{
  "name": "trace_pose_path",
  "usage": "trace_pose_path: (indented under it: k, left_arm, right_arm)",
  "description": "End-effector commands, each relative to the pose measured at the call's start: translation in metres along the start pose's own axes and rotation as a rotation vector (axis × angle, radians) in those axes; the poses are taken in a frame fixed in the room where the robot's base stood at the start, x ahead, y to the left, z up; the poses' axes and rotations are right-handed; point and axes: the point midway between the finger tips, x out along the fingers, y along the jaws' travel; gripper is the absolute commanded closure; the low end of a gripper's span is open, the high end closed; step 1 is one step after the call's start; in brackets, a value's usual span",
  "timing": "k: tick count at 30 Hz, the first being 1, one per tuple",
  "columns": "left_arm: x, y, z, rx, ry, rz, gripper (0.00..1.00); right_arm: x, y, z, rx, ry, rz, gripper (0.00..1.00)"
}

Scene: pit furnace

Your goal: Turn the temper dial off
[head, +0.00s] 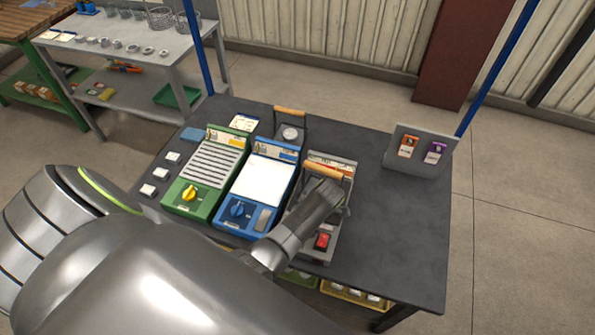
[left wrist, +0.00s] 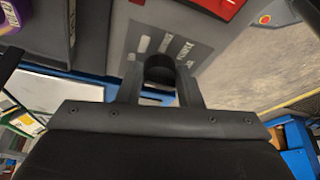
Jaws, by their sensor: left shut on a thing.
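A grey unit with a wooden handle (head: 321,171) and a red switch (head: 322,241) stands at the right of a row of three units on the dark table. My left gripper (head: 316,203) is over this unit and hides much of its front. In the left wrist view the left gripper (left wrist: 159,88) is shut on a dark round knob (left wrist: 158,66) on a grey panel with pale printed marks. The marks are too blurred to read, so I cannot tell the knob's setting. My right gripper is not in view.
Left of it stand a blue unit with a blue dial (head: 237,209) and a green unit with a yellow dial (head: 188,193). A grey stand (head: 419,166) with orange and purple cards is at the right. The table (head: 400,245) is clear at front right.

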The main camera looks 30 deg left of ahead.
Motion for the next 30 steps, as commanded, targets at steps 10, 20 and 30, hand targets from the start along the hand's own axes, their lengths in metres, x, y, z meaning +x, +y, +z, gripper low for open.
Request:
trace_pose_path:
  k: [10,20,30]
  left_arm:
    - [0.0,0.0,0.0,-0.001,0.0,0.0,0.63]
    - [0.0,0.0,0.0,0.0,0.0,0.0,0.47]
    - [-0.03,0.0,0.001,-0.001,-0.005,0.003,0.47]
  right_arm:
    - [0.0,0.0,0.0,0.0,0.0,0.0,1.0]
    - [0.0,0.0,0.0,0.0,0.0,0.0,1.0]
    - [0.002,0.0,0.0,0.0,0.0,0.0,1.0]
